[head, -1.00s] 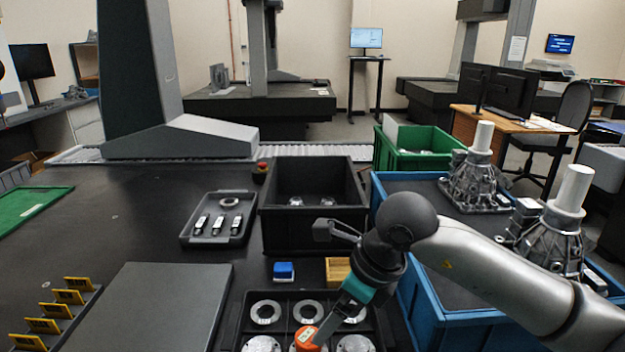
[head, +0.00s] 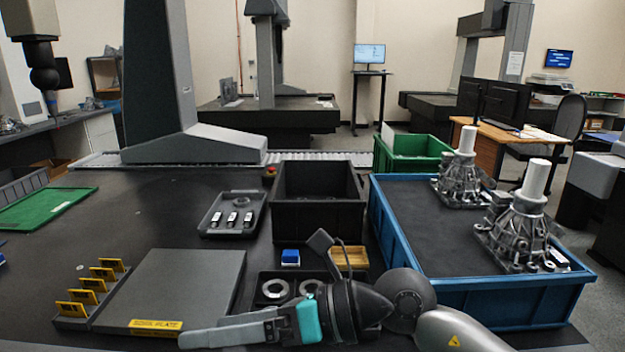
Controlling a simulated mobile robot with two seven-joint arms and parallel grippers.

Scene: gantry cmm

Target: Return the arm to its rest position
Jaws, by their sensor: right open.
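My right arm (head: 405,300) comes in from the lower right and lies across the front of the table. Its right gripper (head: 190,338) points left, low in the head view, with the fingers seen nearly side-on. The gripper is open and nothing shows between its fingers. The fingertips are by the front edge of the grey surface plate (head: 190,283), near its yellow label; I cannot tell whether they touch it. The gripper body hides part of the black tray of metal rings (head: 275,289). My left gripper is not in view.
A blue bin (head: 470,295) with metal housings stands right of my arm. A black bin (head: 318,215), a small grey tray (head: 212,222), a blue block (head: 290,257) and a yellow tray (head: 349,258) lie beyond. Yellow-marked holders (head: 88,284) stand left. The table's middle left is clear.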

